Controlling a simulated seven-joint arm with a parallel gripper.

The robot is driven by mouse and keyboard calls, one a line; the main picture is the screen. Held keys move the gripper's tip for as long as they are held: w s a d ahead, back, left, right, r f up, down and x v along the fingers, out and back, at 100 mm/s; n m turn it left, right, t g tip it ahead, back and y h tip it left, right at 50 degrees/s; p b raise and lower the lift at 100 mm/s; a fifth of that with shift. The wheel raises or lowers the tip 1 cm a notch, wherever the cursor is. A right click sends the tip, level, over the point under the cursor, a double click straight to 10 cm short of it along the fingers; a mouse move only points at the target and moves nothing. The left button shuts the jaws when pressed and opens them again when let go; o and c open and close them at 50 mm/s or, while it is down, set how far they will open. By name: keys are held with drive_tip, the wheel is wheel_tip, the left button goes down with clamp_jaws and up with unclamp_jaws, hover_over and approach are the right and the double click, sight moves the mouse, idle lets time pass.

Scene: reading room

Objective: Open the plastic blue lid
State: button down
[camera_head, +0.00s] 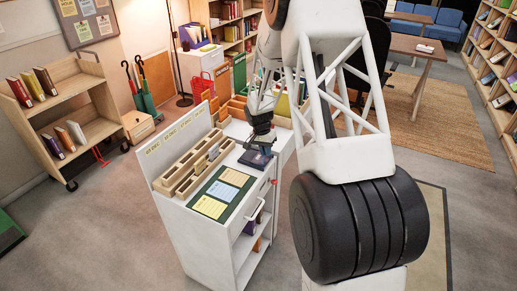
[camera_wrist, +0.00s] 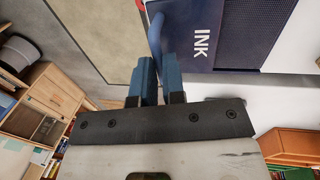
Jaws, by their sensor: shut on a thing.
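A dark blue ink pad box (camera_head: 255,160) lies on the white cart's top near its right edge. In the wrist view, its blue plastic lid (camera_wrist: 232,30) carries the word "INK" and a dark textured panel, and looks closed. A rounded blue tab (camera_wrist: 155,30) stands at the lid's left edge. My gripper (camera_wrist: 158,66) is shut on this tab, which runs down between the two blue fingers. In the head view my gripper (camera_head: 263,143) points down just above the box, and the exact contact is too small to make out.
The white cart (camera_head: 213,228) also bears a wooden card tray (camera_head: 192,172) and a green board with yellow and blue cards (camera_head: 222,192), left of the box. Open floor lies to the right.

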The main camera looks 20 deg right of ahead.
drive_tip(key=shift+s+d, duration=0.35)
drive_tip(key=shift+d, duration=0.05)
drive_tip(key=c, duration=1.2)
unclamp_jaws()
drive_tip(key=shift+r, duration=0.15)
wheel_tip(320, 180, up, 7)
drive_tip(key=w+a, duration=0.1)
drive_tip(key=shift+r, duration=0.2)
